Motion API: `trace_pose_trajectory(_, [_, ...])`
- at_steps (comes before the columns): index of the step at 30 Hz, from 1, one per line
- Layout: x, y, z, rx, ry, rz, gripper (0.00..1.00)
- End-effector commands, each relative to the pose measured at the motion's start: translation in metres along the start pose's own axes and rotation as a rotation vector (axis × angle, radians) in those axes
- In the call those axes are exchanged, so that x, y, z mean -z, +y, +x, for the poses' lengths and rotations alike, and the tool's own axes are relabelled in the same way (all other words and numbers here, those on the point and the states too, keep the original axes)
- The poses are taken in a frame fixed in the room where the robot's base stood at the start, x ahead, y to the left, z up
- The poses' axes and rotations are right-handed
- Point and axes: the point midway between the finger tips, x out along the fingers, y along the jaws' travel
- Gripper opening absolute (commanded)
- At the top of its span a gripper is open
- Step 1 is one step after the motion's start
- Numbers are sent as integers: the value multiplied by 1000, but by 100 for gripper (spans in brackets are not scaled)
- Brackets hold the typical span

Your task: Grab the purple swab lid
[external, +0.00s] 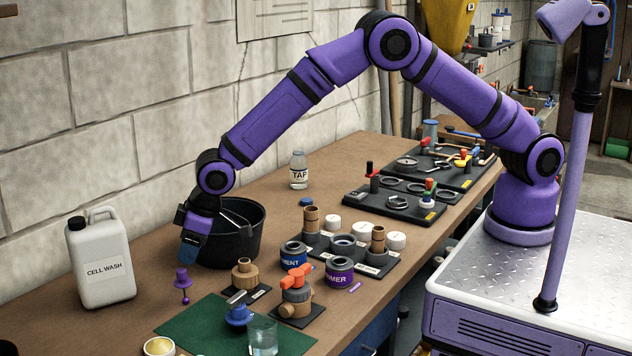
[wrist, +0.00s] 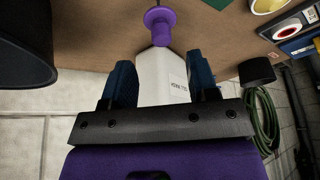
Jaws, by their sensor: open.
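My gripper (external: 191,251) is open and empty, pointing down, above and slightly right of the lid in the external view. Its two blue fingers (wrist: 161,76) stand apart in the wrist view, with the lid not between them.
A white cell wash jug (external: 104,266) stands left of my gripper. A black bucket (external: 246,250) is close on its right. A green mat (external: 190,332), a brown fitting (external: 245,273), an orange-handled valve (external: 296,295) and a purple-labelled can (external: 340,274) are nearer the front.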

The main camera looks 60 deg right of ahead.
Motion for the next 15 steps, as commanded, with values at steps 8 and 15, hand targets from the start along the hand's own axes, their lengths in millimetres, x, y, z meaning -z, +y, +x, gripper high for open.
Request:
trace_pose_trajectory(8, [0, 0, 28, 0, 0, 0, 54])
trace_pose_trajectory(15, [0, -2, 53, 0, -1, 0, 54])
